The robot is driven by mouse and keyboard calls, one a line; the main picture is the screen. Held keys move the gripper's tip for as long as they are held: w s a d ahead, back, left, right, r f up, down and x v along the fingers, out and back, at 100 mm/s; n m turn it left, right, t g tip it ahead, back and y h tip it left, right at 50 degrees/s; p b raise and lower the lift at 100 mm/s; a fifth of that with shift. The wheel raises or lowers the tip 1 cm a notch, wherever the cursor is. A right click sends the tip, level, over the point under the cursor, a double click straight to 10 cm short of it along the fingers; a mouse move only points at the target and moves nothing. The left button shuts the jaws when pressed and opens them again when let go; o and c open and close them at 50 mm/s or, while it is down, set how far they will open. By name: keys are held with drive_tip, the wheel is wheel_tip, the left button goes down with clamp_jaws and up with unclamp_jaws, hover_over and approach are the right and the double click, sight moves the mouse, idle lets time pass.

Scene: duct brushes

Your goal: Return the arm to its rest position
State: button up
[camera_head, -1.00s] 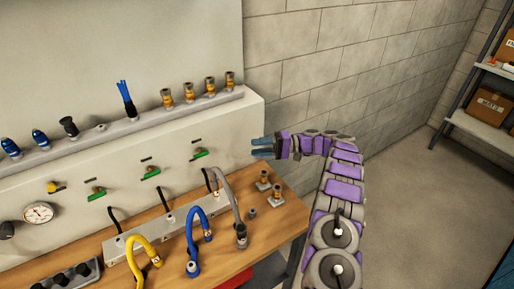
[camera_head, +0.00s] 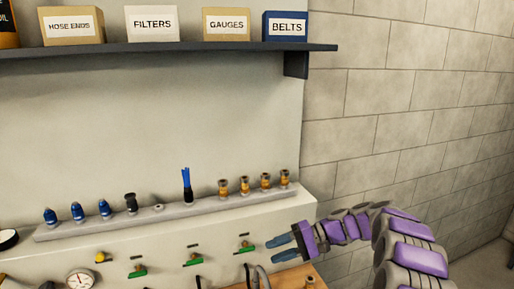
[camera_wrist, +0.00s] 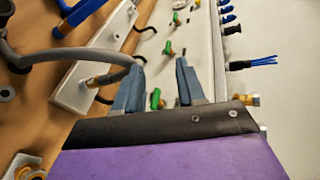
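My gripper (camera_head: 270,250) is at the lower middle of the head view, in front of the grey panel below the ledge's right end. My purple and grey arm reaches up from the lower right and bends left to it. In the wrist view my gripper (camera_wrist: 159,65) has its two blue-grey fingers apart with nothing between them. A green valve handle (camera_wrist: 155,98) shows behind the gap. I cannot tell how far the fingers are from the panel.
The ledge (camera_head: 150,220) carries blue, black and brass fittings and a blue brush (camera_head: 186,183). A dark shelf (camera_head: 170,50) with labelled boxes hangs above. A grey hose (camera_wrist: 65,55) and a white manifold (camera_wrist: 98,60) are near the fingers. A block wall (camera_head: 400,110) stands right.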

drive_tip(key=s+a+r+g+h, duration=0.1)
drive_tip(key=s+a+h, duration=0.15)
drive_tip(key=s, duration=0.75)
drive_tip(key=s+a+r+g+h, duration=0.15)
drive_tip(key=s+h, duration=0.25)
drive_tip(key=s, duration=0.6)
drive_tip(key=s+d+f+h, duration=0.1)
drive_tip(key=s+d+h, duration=0.1)
drive_tip(key=s+d, duration=0.2)
drive_tip(key=s+d+f+n+t+h, duration=0.1)
drive_tip(key=s+d+h, duration=0.2)
drive_tip(key=s, duration=0.8)
drive_tip(key=s+d+f+t+h, duration=0.1)
drive_tip(key=s+d+f+h, duration=0.1)
drive_tip(key=s+d, duration=0.2)
drive_tip(key=s, duration=0.3)
drive_tip(key=shift+s+d+h, duration=0.2)
drive_tip(key=shift+d+h, duration=0.1)
drive_tip(key=shift+h, duration=0.05)
drive_tip(key=shift+t, duration=0.25)
